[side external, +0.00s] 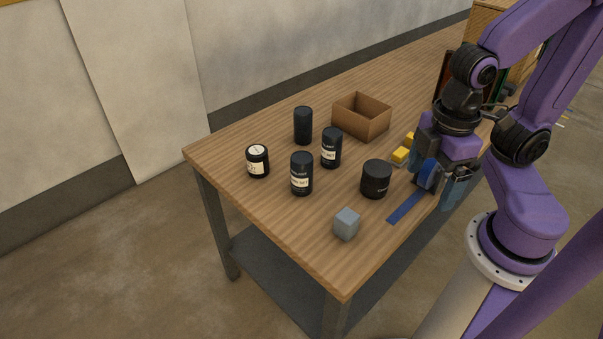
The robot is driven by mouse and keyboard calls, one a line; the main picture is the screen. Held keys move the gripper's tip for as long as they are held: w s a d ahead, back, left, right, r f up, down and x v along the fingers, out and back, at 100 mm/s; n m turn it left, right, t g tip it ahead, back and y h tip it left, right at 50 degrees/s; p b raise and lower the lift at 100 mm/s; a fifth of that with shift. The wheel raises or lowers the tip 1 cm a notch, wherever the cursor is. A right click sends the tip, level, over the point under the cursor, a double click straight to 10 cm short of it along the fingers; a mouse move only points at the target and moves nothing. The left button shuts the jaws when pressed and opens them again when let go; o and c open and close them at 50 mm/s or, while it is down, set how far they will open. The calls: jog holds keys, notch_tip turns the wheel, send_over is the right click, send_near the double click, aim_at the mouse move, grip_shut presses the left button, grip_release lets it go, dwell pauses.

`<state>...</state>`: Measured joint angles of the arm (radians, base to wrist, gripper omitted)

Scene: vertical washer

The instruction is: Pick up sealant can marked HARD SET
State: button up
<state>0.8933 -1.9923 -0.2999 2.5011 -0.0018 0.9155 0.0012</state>
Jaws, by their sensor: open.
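Two tall dark cans with white label bands stand upright on the wooden table. The nearer can (301,173) has a label that seems to read HARD SET, though the print is small. The other labelled can (331,147) stands behind it to the right; its label also seems to end in SET, but I cannot read the first word. My gripper (442,184) is open at the table's right side, pointing down, well to the right of both cans. A blue round thing shows at its fingers; I cannot tell whether they touch it.
A plain dark can (303,126) stands at the back, a short jar with a pale lid (257,161) at left. A wide black jar (376,179), grey cube (346,224), blue strip (407,207) and yellow blocks (402,153) lie nearer my gripper. An open cardboard box (361,124) is behind.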

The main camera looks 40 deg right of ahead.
jog(key=w+a+f+n+t+h, duration=0.1)
jog(key=w+f+n+h, duration=0.1)
jog(key=w+f+h, duration=0.45)
jog(key=n+t+h, duration=0.7)
jog(key=n+t, duration=0.4)
jog(key=n, duration=0.1)
send_near(302, 174)
jog(key=shift+y, duration=0.25)
jog(key=s, duration=0.3)
jog(key=s+a, duration=0.1)
jog(key=shift+s+a+r, duration=0.1)
jog(key=shift+s+r, duration=0.15)
jog(key=shift+r, duration=0.05)
jog(key=shift+a+f+n+t+y, duration=0.2)
jog(key=shift+f+n+t+y, duration=0.15)
jog(key=shift+f+t, duration=0.2)
jog(key=shift+w+d+f, duration=0.1)
jog(key=shift+w+d, duration=0.15)
jog(key=shift+w, duration=0.05)
jog(key=x, duration=1.1)
jog(key=shift+w+a+r+x, duration=0.1)
jog(key=shift+x, duration=0.8)
jog(key=shift+w+a+r+x, duration=0.1)
jog(key=shift+x, duration=0.85)
jog(key=shift+w+a+r+x, duration=0.1)
jog(key=shift+r+x, duration=0.05)
jog(key=shift+x, duration=0.75)
